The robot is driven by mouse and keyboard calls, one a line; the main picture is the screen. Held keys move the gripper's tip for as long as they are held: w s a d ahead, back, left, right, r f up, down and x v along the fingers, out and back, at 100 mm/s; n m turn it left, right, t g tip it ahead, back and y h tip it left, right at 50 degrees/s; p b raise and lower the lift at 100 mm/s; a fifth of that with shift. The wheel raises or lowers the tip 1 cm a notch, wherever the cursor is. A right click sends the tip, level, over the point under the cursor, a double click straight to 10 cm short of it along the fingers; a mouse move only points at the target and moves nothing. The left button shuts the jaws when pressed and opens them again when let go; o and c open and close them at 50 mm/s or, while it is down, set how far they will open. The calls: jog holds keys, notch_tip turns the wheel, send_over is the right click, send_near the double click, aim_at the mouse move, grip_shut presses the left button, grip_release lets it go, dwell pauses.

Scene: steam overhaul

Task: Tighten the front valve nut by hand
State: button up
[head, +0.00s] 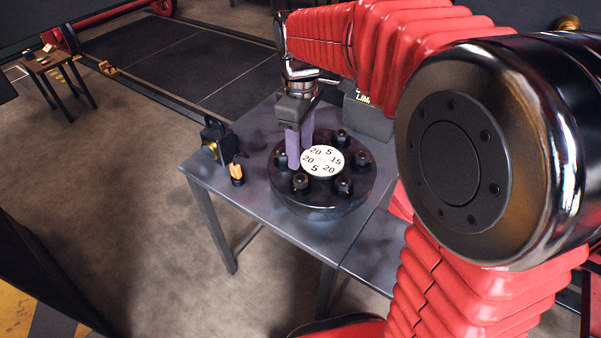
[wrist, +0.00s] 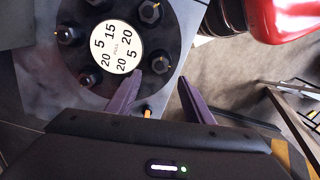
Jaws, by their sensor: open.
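The valve (head: 322,200) is a round black flange on a grey table, with several dark nuts around a white numbered dial (head: 322,162). Nuts stand at its near side (head: 300,182), near right (head: 344,186) and back (head: 342,138). I cannot tell which is the front valve nut. My gripper (head: 300,150) points down over the flange's back-left part, its purple fingers apart. The left finger partly covers the rim.
A small black device with a brass face (head: 214,142) and an orange-and-black item (head: 237,172) stand on the table (head: 240,205) left of the valve. A dark box (head: 368,118) stands behind. The floor to the left is clear up to a small side table (head: 58,78).

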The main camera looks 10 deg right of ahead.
aim_at(300, 177)
notch_tip(300, 177, down, 9)
jog(key=shift+r, duration=0.1)
dwell(0.3)
jog(key=shift+c, duration=0.4)
jog(key=c, duration=1)
jog(key=shift+o, duration=0.2)
